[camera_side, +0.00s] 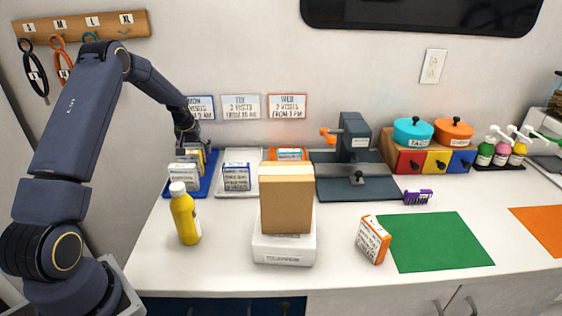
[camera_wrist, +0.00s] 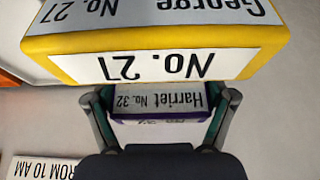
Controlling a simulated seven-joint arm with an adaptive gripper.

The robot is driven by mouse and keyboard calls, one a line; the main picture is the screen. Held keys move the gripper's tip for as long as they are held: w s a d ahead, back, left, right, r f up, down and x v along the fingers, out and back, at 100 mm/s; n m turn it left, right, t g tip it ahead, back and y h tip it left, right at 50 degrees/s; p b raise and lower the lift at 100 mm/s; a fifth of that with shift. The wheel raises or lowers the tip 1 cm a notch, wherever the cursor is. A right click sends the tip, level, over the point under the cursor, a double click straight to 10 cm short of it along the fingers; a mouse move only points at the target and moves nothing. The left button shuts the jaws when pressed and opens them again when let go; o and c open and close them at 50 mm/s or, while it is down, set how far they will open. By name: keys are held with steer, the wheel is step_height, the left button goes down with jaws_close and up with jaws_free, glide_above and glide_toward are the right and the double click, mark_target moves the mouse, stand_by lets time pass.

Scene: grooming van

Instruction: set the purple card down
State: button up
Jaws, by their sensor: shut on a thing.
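My gripper (camera_wrist: 160,108) is shut on the purple card (camera_wrist: 160,100), a white-faced card with purple edging reading "Harriet No. 32", upside down in the wrist view. In the side view my gripper (camera_side: 188,138) points down over the blue tray (camera_side: 207,183) at the back left. The held card is hard to make out there. A yellow-edged card (camera_wrist: 150,66), "George No. 27", lies close beyond the held card in the wrist view; whether they touch is unclear. White and yellow cards (camera_side: 184,171) stand in the blue tray.
A white tray (camera_side: 225,190) with a blue card (camera_side: 236,177) stands right of the blue tray. A yellow bottle (camera_side: 186,218) stands in front. A brown box (camera_side: 286,205) sits on a white base. A small purple item (camera_side: 417,197) lies near the green mat (camera_side: 440,242).

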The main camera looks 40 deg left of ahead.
steer(key=shift+f, duration=0.15)
steer(key=o, duration=1)
steer(key=v, duration=1.2)
steer(key=s+d+r+m+t, duration=0.1)
steer(key=s+d+r+m, duration=0.1)
steer(key=d+r, duration=0.45)
steer(key=s+d+r+m, duration=0.1)
steer(key=d+r, duration=0.3)
steer(key=d, duration=0.5)
steer(key=s+d+m+h, duration=0.1)
steer(key=s+d+m, duration=0.2)
steer(key=s+d, duration=0.6)
steer(key=s+d+r+m+t+h, duration=0.1)
steer(key=s+d+m+h, duration=0.1)
steer(key=s+d, duration=0.7)
steer(key=shift+s+d+r+m, duration=0.15)
steer(key=shift+s+r+m, duration=0.1)
steer(key=shift+s+m, duration=0.25)
